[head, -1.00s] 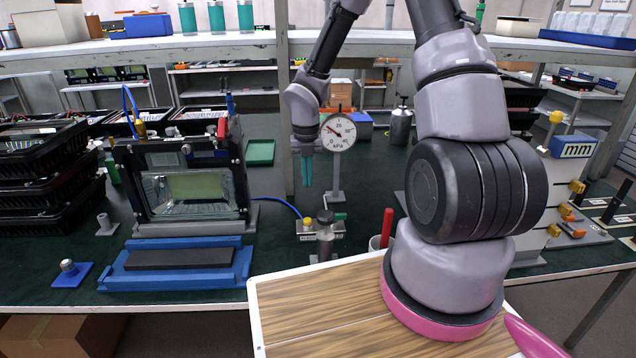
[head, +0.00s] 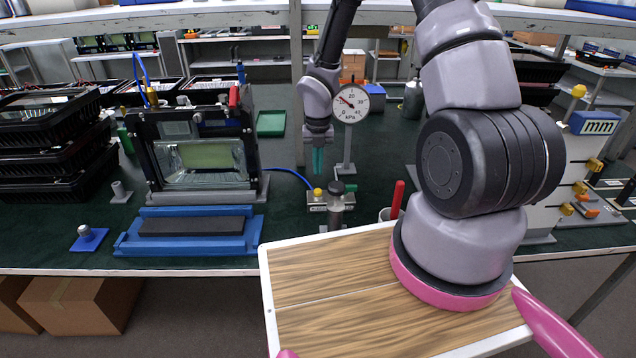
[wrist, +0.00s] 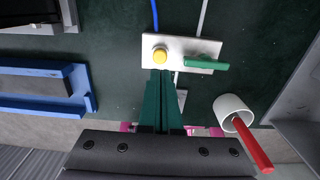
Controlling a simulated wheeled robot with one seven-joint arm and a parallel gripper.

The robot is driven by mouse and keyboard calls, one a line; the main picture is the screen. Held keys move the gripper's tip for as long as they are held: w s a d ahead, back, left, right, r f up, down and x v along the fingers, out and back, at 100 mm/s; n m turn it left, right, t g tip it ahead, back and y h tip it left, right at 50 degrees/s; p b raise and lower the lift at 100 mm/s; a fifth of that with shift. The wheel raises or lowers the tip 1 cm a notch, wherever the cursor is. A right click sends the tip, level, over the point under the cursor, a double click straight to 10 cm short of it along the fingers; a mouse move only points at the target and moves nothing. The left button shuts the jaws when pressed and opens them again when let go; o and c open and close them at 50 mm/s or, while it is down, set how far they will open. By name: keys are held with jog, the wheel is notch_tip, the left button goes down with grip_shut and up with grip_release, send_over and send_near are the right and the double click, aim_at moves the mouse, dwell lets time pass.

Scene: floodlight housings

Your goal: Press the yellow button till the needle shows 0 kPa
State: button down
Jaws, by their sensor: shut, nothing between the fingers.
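The yellow button (head: 318,192) sits on a small pale metal block (head: 345,204) on the dark green bench. It also shows in the wrist view (wrist: 159,55), just beyond my fingertips. My gripper (head: 318,173) points down, shut and empty, with its green fingers a little above the button in the head view. I cannot tell for sure whether they touch it; a small gap seems to show. The round gauge (head: 351,104) stands on a post behind the block. Its needle points to the upper left, near 10 kPa by the look of it.
A green lever (wrist: 207,65) lies on the block beside the button. A white cup (wrist: 232,110) with a red-handled tool stands to the right. A clamped floodlight housing (head: 205,158) and a blue cradle (head: 190,233) are on the left.

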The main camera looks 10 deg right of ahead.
aim_at(319, 191)
notch_tip(319, 191, down, 6)
jog(key=shift+r, duration=0.1)
dwell(0.4)
jog(key=shift+s+f, duration=0.2)
jog(key=shift+f, duration=0.95)
jog(key=shift+s+d, duration=0.1)
jog(key=shift+s, duration=0.05)
dwell(4.2)
dwell(1.0)
notch_tip(319, 191, up, 11)
jog(key=shift+w+r, duration=0.15)
jog(key=shift+w, duration=0.15)
